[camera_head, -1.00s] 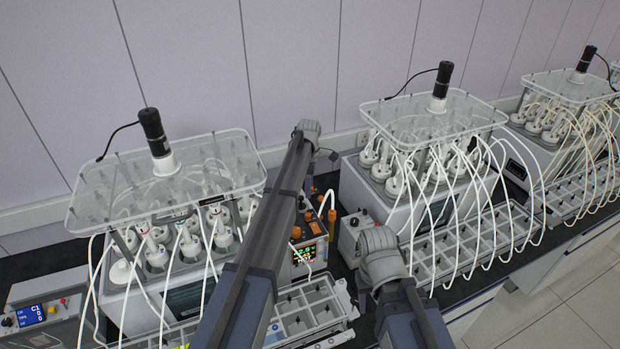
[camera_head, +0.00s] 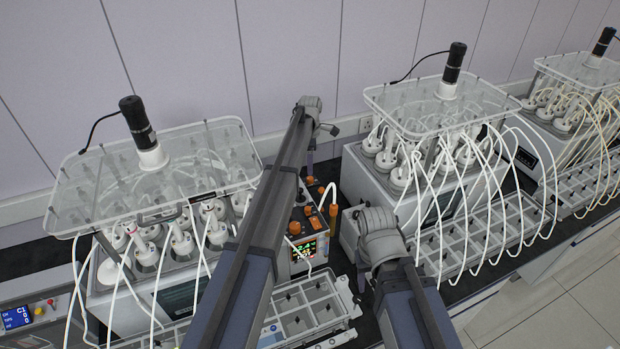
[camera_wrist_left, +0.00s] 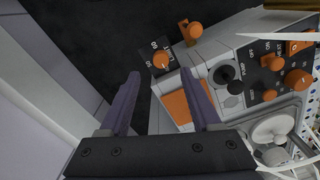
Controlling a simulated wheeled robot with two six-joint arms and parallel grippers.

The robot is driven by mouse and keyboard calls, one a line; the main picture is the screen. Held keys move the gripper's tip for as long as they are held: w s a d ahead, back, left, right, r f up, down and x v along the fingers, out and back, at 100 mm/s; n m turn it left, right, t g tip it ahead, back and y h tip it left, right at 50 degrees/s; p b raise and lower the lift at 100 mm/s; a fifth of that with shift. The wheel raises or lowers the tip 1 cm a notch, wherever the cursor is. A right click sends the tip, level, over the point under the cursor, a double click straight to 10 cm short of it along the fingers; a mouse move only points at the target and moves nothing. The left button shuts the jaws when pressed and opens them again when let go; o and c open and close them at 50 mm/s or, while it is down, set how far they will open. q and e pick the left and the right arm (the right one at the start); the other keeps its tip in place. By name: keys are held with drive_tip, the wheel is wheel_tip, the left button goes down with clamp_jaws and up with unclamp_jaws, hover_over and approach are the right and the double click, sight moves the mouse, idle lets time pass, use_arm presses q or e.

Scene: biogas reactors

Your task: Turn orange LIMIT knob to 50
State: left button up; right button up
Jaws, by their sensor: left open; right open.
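The orange LIMIT knob (camera_wrist_left: 161,61) is in the left wrist view, on a small dark label plate with white lettering at the corner of the control box. Its exact setting is too small to read. My left gripper (camera_wrist_left: 165,100) is open and empty; its two purple-grey fingers point toward the box, and the knob shows just beyond and between their tips, apart from them. In the head view the orange-knobbed control box (camera_head: 303,247) with a lit display stands behind my left arm, which hides part of it and the left fingers. My right arm's fingers are out of sight.
Another orange knob (camera_wrist_left: 192,33) stands close beside the LIMIT knob. A black knob (camera_wrist_left: 228,72) and more orange knobs (camera_wrist_left: 296,79) are to the right. Tubed reactors (camera_head: 160,240) and (camera_head: 420,180) flank the box; a grey compartment tray (camera_head: 310,310) lies in front.

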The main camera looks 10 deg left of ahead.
sight(310, 178)
use_arm(q)
wheel_tip(310, 178, down, 6)
drive_tip(key=b, duration=0.5)
drive_tip(key=shift+s, duration=0.1)
clamp_jaws()
idle(0.4)
